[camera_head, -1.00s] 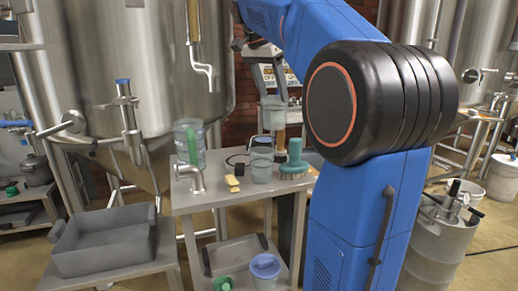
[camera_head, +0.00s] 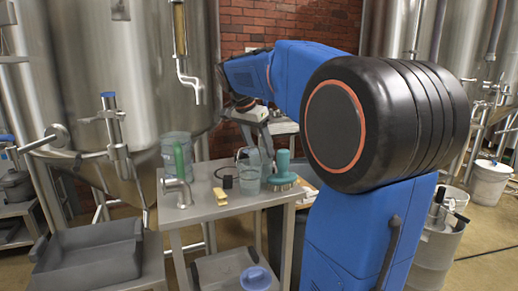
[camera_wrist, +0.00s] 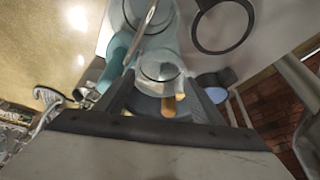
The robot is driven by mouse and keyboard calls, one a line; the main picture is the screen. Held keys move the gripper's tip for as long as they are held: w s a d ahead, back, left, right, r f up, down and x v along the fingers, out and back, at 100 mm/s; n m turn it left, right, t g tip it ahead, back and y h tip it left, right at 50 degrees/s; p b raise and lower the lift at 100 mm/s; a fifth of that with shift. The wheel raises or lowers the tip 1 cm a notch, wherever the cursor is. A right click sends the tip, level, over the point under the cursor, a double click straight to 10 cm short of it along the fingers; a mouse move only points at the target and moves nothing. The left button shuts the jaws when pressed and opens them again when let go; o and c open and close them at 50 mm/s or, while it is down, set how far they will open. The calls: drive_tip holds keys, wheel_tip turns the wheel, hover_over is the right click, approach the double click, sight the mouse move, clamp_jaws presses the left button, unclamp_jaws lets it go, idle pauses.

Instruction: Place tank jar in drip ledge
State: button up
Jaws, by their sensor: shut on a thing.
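A clear glass jar (camera_wrist: 160,70), which I take as the tank jar, is between the fingers of my gripper (camera_wrist: 160,98) in the wrist view. My gripper is shut on it. In the head view my gripper (camera_head: 262,128) is above the back of the small steel table (camera_head: 215,208), and the held jar is mostly hidden behind things there. A second clear jar (camera_head: 249,172) stands upright on that table. I cannot tell for sure which surface is the drip ledge.
Beside the standing jar are a teal brush (camera_head: 282,172), a yellow-handled brush (camera_head: 221,196), a small tap (camera_head: 178,190) and a clear jug (camera_head: 176,152). A grey bin (camera_head: 88,255) is at lower left. A large steel tank (camera_head: 120,60) rises behind.

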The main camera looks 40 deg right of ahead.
drive_tip(key=shift+f, duration=0.4)
drive_tip(key=o, duration=1.5)
drive_tip(key=v, duration=1.2)
drive_tip(key=shift+s, duration=0.1)
